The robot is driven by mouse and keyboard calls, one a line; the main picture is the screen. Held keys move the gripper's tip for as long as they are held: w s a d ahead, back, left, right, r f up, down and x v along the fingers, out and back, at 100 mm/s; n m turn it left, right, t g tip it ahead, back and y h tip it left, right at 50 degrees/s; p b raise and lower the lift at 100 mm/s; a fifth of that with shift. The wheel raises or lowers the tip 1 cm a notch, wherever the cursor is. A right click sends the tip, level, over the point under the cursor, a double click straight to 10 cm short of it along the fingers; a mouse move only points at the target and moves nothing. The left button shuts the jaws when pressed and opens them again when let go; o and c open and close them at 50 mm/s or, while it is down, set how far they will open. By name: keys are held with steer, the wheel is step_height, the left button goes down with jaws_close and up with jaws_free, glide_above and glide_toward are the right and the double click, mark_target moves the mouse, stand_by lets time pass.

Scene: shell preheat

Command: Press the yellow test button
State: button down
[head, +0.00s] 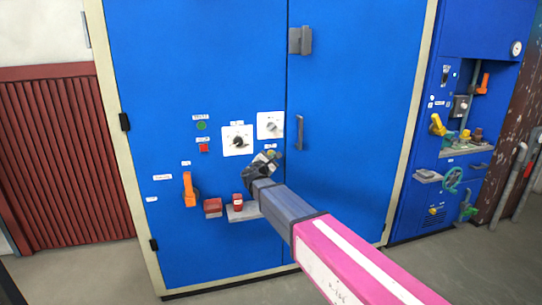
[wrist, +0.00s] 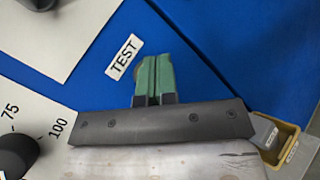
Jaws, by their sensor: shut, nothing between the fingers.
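My gripper (wrist: 153,62) shows in the wrist view with its two green fingers shut together and empty, their tips over the blue cabinet face. A white TEST label (wrist: 123,57) is just left of the fingertips. A thin brownish edge (wrist: 137,68) shows beside the left finger, but I cannot tell if it is the test button. No yellow button is clearly visible; the fingers may hide it. In the head view my gripper (head: 275,156) is in front of the blue cabinet (head: 200,90), below the dial plates. Whether it touches the panel I cannot tell.
Two white dial plates, one on the left (head: 238,140) and one on the right (head: 270,125), are just above the gripper. An orange handle (head: 189,190) and a red item (head: 238,201) on a small shelf are lower left. A door handle (head: 300,132) sticks out to the right.

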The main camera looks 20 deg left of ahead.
steer(key=shift+w+a, duration=0.2)
steer(key=shift+w, duration=0.1)
steer(key=shift+w+a, duration=0.2)
steer(key=shift+w, duration=0.15)
stand_by(0.8)
steer(key=shift+s, duration=0.1)
steer(key=shift+s+d, duration=0.45)
steer(key=shift+s, duration=0.2)
steer(key=s+d, duration=0.1)
steer(key=s, duration=0.1)
steer(key=s+d, duration=0.1)
steer(key=s, duration=0.1)
steer(key=shift+s+d, duration=0.1)
steer(key=shift+d, duration=0.2)
stand_by(0.4)
stand_by(0.4)
